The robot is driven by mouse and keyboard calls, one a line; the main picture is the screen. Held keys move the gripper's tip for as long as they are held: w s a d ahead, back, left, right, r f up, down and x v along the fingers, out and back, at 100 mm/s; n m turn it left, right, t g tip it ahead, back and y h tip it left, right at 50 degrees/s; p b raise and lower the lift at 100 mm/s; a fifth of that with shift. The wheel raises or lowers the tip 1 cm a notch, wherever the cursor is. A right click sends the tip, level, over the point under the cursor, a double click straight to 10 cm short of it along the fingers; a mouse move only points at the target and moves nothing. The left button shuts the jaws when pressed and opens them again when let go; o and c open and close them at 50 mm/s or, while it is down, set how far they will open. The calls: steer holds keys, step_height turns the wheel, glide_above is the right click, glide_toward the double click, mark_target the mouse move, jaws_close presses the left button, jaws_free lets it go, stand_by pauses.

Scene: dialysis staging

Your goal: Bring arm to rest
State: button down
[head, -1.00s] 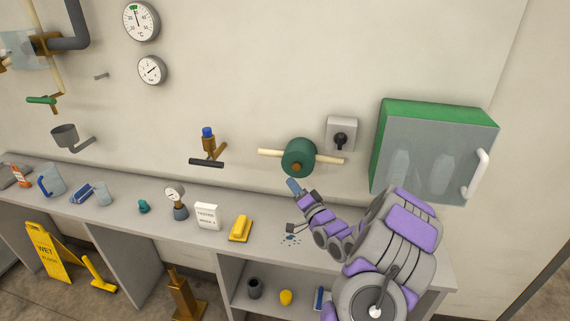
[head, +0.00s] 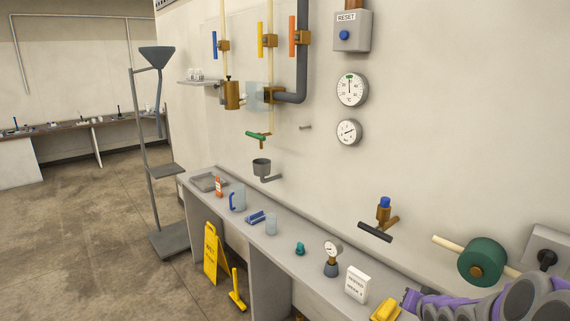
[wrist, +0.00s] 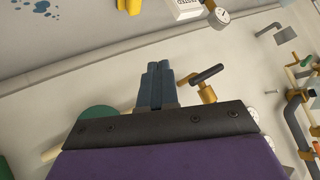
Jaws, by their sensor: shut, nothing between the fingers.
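My purple and grey arm reaches in from the lower right corner of the head view, low in front of the wall and over the right end of the bench (head: 290,255). My gripper shows in the wrist view (wrist: 155,85), its two dark blue fingers closed together with nothing between them. The fingers point toward the wall and bench edge and touch nothing that I can see. The fingertips cannot be made out in the head view.
Near my arm are a yellow block (head: 385,311), a white sign (head: 357,284), a small gauge (head: 332,257) and a green wall drum with a pale bar (head: 482,261). A yellow wet-floor sign (head: 213,255) and a funnel stand (head: 157,150) stand left. The floor beyond is open.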

steer(key=s+a+r+n+g, duration=0.1)
steer(key=s+a+g, duration=0.3)
steer(key=s, duration=0.9)
steer(key=s+a+r+n+g, duration=0.1)
steer(key=s+a+n+g, duration=0.2)
steer(key=s+a, duration=0.5)
steer(key=s+a+r+n+g+b, duration=0.1)
steer(key=s+a+g, duration=0.4)
steer(key=s, duration=1.3)
steer(key=shift+s+a+r+n+y, duration=0.4)
steer(key=shift+a+n, duration=0.1)
steer(key=shift+a, duration=0.6)
steer(key=shift+w+d, duration=0.1)
steer(key=shift+d, duration=0.05)
